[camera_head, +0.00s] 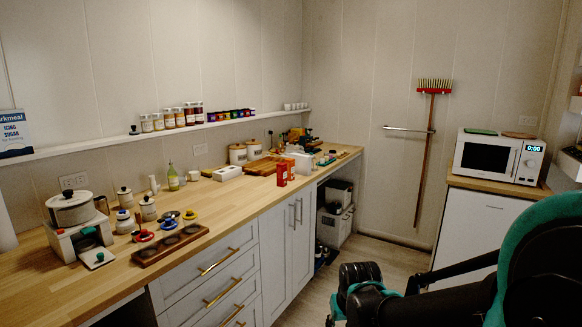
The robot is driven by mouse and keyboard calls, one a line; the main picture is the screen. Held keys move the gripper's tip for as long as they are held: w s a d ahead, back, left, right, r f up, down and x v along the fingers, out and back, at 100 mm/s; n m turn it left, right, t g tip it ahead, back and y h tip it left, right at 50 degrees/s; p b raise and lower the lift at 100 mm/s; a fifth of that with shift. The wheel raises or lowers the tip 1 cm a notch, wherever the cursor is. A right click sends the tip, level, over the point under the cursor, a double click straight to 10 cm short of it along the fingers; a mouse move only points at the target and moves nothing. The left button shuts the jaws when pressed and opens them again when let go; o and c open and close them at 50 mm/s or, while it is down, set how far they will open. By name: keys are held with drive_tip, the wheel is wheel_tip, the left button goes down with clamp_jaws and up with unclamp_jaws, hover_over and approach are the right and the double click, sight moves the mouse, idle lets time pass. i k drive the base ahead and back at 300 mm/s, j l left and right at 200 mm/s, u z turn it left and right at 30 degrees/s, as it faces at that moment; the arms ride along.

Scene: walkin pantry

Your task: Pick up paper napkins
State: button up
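I cannot pick out paper napkins for certain. A low white box-like thing (228,173) lies on the wooden counter (215,205), near its back edge, and may be napkins. A second white block (300,162) stands farther along the counter, behind the red boxes. My gripper (352,288), black and teal, seems to be at the lower centre, in front of the cabinets and well apart from the counter things. Its fingers are too dark and small to tell open from shut. I see nothing held in it.
A narrow shelf (160,132) holds jars above. A microwave (498,157) stands at right. Bare floor (375,255) shows between.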

sight(303, 162)
drive_tip(key=i+l+u, duration=0.15)
drive_tip(key=u, duration=0.2)
drive_tip(key=i+l+u, duration=0.15)
drive_tip(key=u, duration=0.15)
drive_tip(key=i+l+u, duration=0.1)
drive_tip(key=l, duration=0.3)
drive_tip(key=i+l+u, duration=0.1)
drive_tip(key=i+l, duration=0.15)
drive_tip(key=l, duration=0.15)
drive_tip(key=i+l+u, duration=0.1)
drive_tip(key=l, duration=0.3)
drive_tip(key=i+l, duration=0.15)
drive_tip(key=l, duration=0.25)
drive_tip(key=i+l+u, duration=0.15)
drive_tip(key=l, duration=0.25)
